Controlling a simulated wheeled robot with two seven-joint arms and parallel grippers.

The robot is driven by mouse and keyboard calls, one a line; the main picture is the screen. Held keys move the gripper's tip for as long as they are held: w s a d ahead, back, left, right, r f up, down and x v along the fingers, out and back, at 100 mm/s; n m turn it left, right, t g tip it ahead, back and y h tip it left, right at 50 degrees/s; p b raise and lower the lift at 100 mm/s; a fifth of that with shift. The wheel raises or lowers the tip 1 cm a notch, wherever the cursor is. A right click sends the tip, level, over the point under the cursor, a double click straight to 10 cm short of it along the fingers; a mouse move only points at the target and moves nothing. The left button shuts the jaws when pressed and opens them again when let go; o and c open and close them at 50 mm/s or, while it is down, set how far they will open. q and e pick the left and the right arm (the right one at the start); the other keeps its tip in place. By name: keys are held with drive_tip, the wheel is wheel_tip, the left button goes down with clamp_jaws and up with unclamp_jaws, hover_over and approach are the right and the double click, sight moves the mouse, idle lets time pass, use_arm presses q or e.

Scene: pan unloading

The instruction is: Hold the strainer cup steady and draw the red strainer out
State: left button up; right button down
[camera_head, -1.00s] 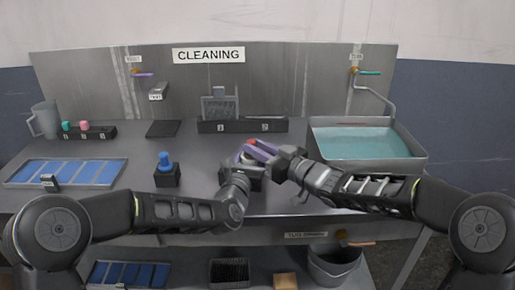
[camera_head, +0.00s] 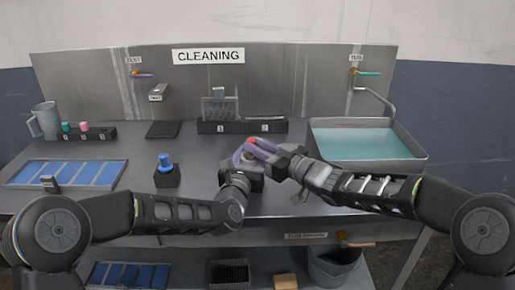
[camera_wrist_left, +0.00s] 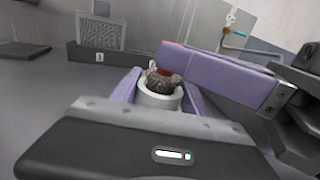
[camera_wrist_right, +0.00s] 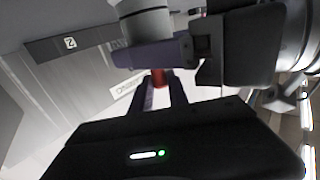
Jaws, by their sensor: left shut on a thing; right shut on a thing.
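The white strainer cup (camera_wrist_left: 160,98) stands between the purple fingers of my left gripper (camera_wrist_left: 158,90), which is shut on it. The cup also shows at the top of the right wrist view (camera_wrist_right: 145,25). The red strainer (camera_wrist_left: 172,46) has a grey-brown mesh part (camera_wrist_left: 164,80) that shows at and above the cup's mouth; its lower end is hidden in the cup. My right gripper (camera_wrist_right: 160,88) is shut on the strainer's red part, just above the cup. In the head view the red part is a small spot (camera_head: 252,140) between the grippers, and the cup is mostly hidden.
A blue-knobbed item in a dark holder (camera_head: 165,172) stands left of my grippers. Behind are a numbered black rack (camera_head: 243,127) and a dark flat pad (camera_head: 164,129). A water-filled sink (camera_head: 368,145) is at the right. The blue-panelled tray (camera_head: 66,173) is at the left.

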drive_tip(key=shift+r, duration=0.3)
idle(0.5)
drive_tip(key=shift+r, duration=2.9)
use_arm(q)
drive_tip(key=o, duration=1.6)
drive_tip(key=shift+s, duration=0.1)
drive_tip(key=v, duration=1.2)
